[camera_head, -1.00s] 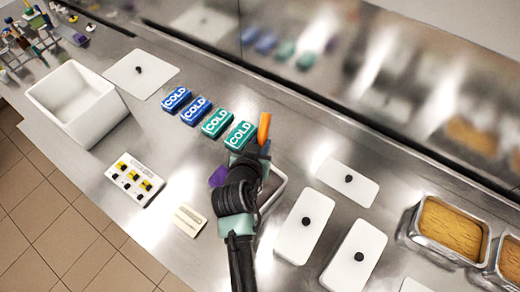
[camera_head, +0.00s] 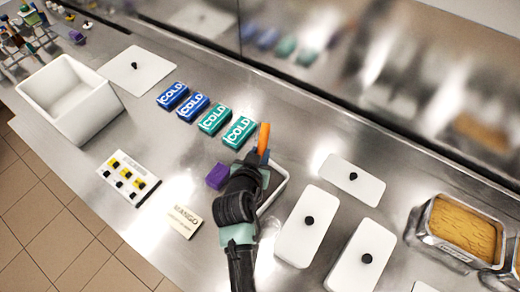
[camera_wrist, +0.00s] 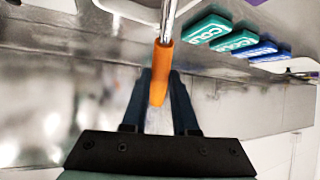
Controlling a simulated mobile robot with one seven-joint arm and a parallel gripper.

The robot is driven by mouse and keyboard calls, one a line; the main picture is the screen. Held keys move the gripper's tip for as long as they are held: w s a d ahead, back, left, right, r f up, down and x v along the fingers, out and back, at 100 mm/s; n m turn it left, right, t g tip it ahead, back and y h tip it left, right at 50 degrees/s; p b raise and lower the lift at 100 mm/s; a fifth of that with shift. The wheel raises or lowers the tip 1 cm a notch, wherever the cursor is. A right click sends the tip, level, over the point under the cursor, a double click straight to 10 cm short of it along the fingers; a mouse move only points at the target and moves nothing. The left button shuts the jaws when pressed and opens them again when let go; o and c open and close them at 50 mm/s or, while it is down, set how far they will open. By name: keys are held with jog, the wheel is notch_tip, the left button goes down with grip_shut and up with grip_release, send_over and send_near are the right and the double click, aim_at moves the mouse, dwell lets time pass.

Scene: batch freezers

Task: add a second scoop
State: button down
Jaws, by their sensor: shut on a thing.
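My gripper (camera_head: 260,160) is shut on the orange handle (camera_head: 263,137) of a scoop. In the wrist view the handle (camera_wrist: 162,65) sits between the two dark fingers (camera_wrist: 160,95), and a metal shaft (camera_wrist: 169,20) runs from it past the top edge. The scoop's bowl is not in sight. In the head view my gripper is over a small white open tub (camera_head: 280,186), whose inside is mostly hidden by my arm. A purple block (camera_head: 217,176) stands just left of my gripper. A card reading MANGO (camera_head: 185,221) lies nearby.
Blue (camera_head: 172,96) and green (camera_head: 239,132) COLD packs lie in a row behind. White lids (camera_head: 308,226) and metal pans of yellow-brown contents (camera_head: 462,228) are on the right. A large white bin (camera_head: 72,98) and a topping card (camera_head: 128,179) are on the left.

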aim_at(261, 150)
jog(key=shift+s+f+b, duration=0.2)
jog(key=shift+f+b, duration=0.2)
jog(key=shift+f, duration=0.35)
jog(key=shift+s+a+p, duration=0.25)
jog(key=shift+s, duration=0.55)
jog(key=shift+s+a+p, duration=0.2)
jog(key=shift+s+p, duration=0.1)
jog(key=shift+s, duration=0.55)
jog(key=shift+s+a+p, duration=0.25)
jog(key=shift+s, duration=0.55)
jog(key=shift+w+r+p, duration=0.15)
jog(key=shift+w+p, duration=0.1)
jog(key=shift+p, duration=0.25)
jog(key=shift+w+d+g+p, duration=0.15)
jog(key=shift+w+g+p, duration=0.15)
jog(key=shift+g+p, duration=0.4)
jog(key=shift+w+d+r+p, duration=0.1)
jog(key=shift+w+r+p, duration=0.25)
jog(key=shift+r+p, duration=0.5)
jog(key=shift+w+d+r+p, duration=0.1)
jog(key=shift+w+r+p, duration=0.2)
jog(key=shift+r+p, duration=0.5)
jog(key=p, duration=0.1)
jog(key=w+g+p, duration=0.2)
jog(key=shift+d+r+y+p, duration=0.25)
jog(key=shift+r+y+p, duration=0.15)
jog(key=shift+w+d+g+p, duration=0.15)
jog(key=shift+w+g+p, duration=0.2)
jog(key=shift+w+g, duration=0.3)
jog(key=shift+s+f, duration=0.1)
